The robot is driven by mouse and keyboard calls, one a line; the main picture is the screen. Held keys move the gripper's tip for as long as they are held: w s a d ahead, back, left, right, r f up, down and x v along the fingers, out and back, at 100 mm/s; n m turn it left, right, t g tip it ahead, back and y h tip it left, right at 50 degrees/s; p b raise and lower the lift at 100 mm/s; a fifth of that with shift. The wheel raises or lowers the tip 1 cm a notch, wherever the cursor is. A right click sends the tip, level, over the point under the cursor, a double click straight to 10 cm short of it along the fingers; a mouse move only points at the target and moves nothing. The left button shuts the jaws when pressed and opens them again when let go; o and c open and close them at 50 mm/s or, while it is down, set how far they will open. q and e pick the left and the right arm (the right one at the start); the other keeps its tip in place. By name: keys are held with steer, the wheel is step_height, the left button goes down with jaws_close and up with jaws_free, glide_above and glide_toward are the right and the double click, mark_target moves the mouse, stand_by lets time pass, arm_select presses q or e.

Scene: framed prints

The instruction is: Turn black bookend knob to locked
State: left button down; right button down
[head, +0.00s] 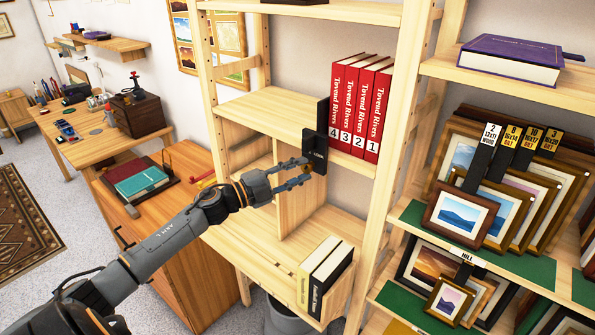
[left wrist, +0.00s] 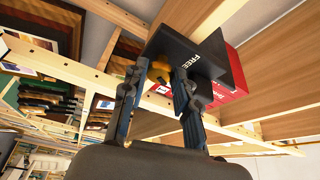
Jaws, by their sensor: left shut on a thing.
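The black bookend (head: 316,148) stands upright on the middle shelf, against the left end of the red books (head: 357,110). My left gripper (head: 304,170) reaches its lower front from the left and is shut on its knob. In the left wrist view the brass-coloured knob (left wrist: 151,124) shows between the two fingers, partly hidden by them. The bookend's black plate (left wrist: 186,55) fills the space beyond the fingertips, with the word FREE readable beside the right finger. The knob's exact angle is hard to tell. My right gripper is not in view.
Several red books lean on the bookend's right. Two books (head: 325,277) stand on the shelf below. A wooden upright (head: 402,120) separates this bay from the framed prints (head: 465,215) at right. Wooden shelf (head: 262,112) is bare left of the bookend.

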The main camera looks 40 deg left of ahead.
arm_select(q)
steer(key=shift+r+m+g+p, duration=0.2)
steer(key=shift+m+g+p, duration=0.3)
steer(key=shift+m, duration=1)
steer(key=c, duration=1)
jaws_free()
steer(key=shift+c, duration=0.2)
steer(key=shift+s+a+f, duration=0.15)
steer(key=shift+s+a, duration=0.1)
steer(key=shift+s, duration=0.2)
steer(key=v, duration=1.1)
steer(key=shift+r, duration=0.25)
steer(key=shift+d, duration=0.1)
